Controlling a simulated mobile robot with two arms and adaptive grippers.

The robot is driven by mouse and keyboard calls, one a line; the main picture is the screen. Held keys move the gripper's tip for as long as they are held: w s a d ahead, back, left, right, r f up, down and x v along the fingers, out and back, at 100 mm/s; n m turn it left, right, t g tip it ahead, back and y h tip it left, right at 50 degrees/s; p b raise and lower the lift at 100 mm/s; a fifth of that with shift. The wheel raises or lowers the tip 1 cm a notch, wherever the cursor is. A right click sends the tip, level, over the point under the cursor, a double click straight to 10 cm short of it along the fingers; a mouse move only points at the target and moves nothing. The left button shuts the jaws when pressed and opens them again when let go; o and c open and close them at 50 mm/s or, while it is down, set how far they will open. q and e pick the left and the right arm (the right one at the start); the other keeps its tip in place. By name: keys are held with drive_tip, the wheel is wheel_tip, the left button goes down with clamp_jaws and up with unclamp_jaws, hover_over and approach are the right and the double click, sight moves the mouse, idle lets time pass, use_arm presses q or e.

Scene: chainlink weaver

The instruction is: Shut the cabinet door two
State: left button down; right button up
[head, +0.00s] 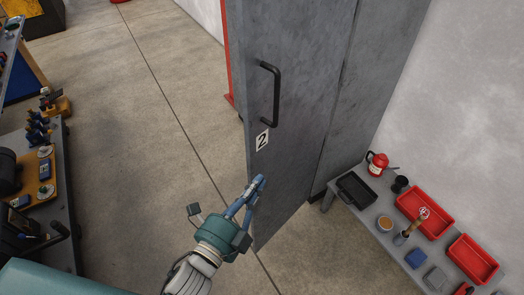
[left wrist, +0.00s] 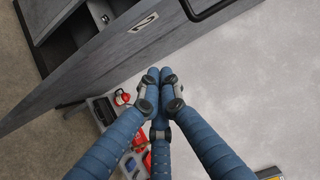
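Cabinet door two (head: 290,95) is a tall grey metal door with a black bar handle (head: 272,95) and a white "2" label (head: 262,139). It stands open, swung out from the grey cabinet (head: 365,100). In the left wrist view the door (left wrist: 100,55) crosses the upper left, and shelves show in the opening behind it. My left gripper (head: 259,182) is in front of the door's lower part, below the label. Its blue fingers meet at the tips (left wrist: 154,75) with nothing between them. I cannot tell whether they touch the door. My right gripper is not in view.
A low grey bench (head: 375,222) at the right holds red trays (head: 425,212), a red canister (head: 377,163) and small items. A workbench (head: 60,215) with tools stands at the left. The concrete floor (head: 130,100) between is clear.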

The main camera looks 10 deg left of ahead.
sight(262, 152)
use_arm(q)
drive_tip(key=w+p, duration=0.1)
drive_tip(key=w, duration=0.2)
drive_tip(key=w+p, duration=0.1)
drive_tip(key=w, duration=0.3)
drive_tip(key=w+p, duration=0.1)
drive_tip(key=w, duration=0.3)
drive_tip(key=shift+a+f+p, duration=0.1)
drive_tip(key=shift+a+p, duration=0.15)
drive_tip(key=shift+p, duration=0.05)
